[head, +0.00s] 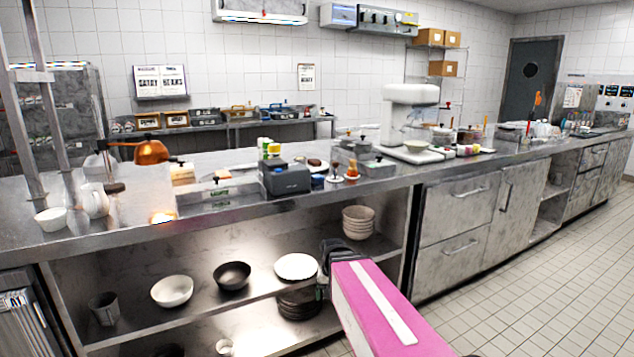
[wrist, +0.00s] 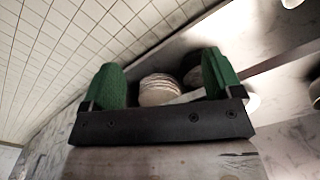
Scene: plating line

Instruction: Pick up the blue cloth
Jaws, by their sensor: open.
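I cannot make out a blue cloth in either view. My gripper (wrist: 161,65) has two green fingers spread wide apart, with nothing held between them. In the head view my pink arm reaches from the bottom right, and my gripper (head: 327,268) is in front of the open shelves under the counter. It is below the counter top. In the wrist view a pale stack of dishes (wrist: 160,90) shows beyond the gap between the fingers, apart from them.
The steel counter (head: 235,212) carries a dark grey device (head: 284,179), a white mixer (head: 408,115) and many small items. Below are stacked bowls (head: 358,222), a white plate (head: 296,266), a dark bowl (head: 232,275) and a white bowl (head: 172,291). The tiled floor (head: 545,290) at right is clear.

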